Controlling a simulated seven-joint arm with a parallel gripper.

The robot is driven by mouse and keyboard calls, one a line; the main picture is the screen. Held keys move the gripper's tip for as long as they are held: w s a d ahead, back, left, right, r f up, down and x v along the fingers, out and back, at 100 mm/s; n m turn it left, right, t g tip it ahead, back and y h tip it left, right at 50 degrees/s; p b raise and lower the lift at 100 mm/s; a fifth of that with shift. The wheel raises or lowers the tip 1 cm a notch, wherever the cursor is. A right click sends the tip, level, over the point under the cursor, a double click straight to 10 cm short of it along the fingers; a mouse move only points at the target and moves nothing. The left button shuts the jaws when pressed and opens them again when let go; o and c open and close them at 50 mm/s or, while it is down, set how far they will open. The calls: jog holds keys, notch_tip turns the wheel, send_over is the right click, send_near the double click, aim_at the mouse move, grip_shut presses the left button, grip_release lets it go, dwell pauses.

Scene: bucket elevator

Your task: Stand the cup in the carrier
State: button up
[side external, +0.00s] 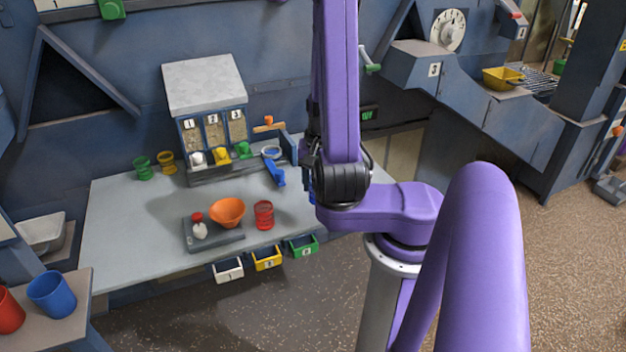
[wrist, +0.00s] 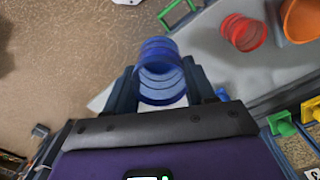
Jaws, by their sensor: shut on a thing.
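My gripper (wrist: 160,80) is shut on a ribbed blue cup (wrist: 160,52), which sits between the two dark fingers in the wrist view. I look at it from above at a slant, with its open mouth toward the camera. I cannot pick out the carrier with certainty in either view. A small blue part (side external: 276,174) stands on the bench beside my arm, below a pale blue-rimmed ring (side external: 271,152).
A red cup (side external: 264,216) and orange bowl (side external: 227,210) stand near the bench's (side external: 120,220) front; the bowl is on a grey scale (side external: 228,240). White, yellow and green drawers (side external: 302,246) protrude in front.

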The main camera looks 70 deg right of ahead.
jog(key=shift+s+a+r+n, duration=0.25)
jog(key=shift+s+r, duration=0.15)
jog(key=shift+s, duration=0.15)
jog(key=shift+s+a+r+n, duration=0.25)
jog(key=shift+s+r, duration=0.1)
jog(key=shift+s, duration=0.15)
jog(key=w+d+r+n, duration=0.1)
jog(key=w+d+n, duration=0.85)
jog(key=n, duration=2.65)
send_over(271, 154)
jog(key=f, duration=0.7)
jog(key=shift+s+a+f, duration=0.15)
jog(key=shift+s+f, duration=0.15)
jog(key=shift+f, duration=0.1)
jog(key=shift+w+f, duration=0.15)
jog(key=shift+f, duration=1.6)
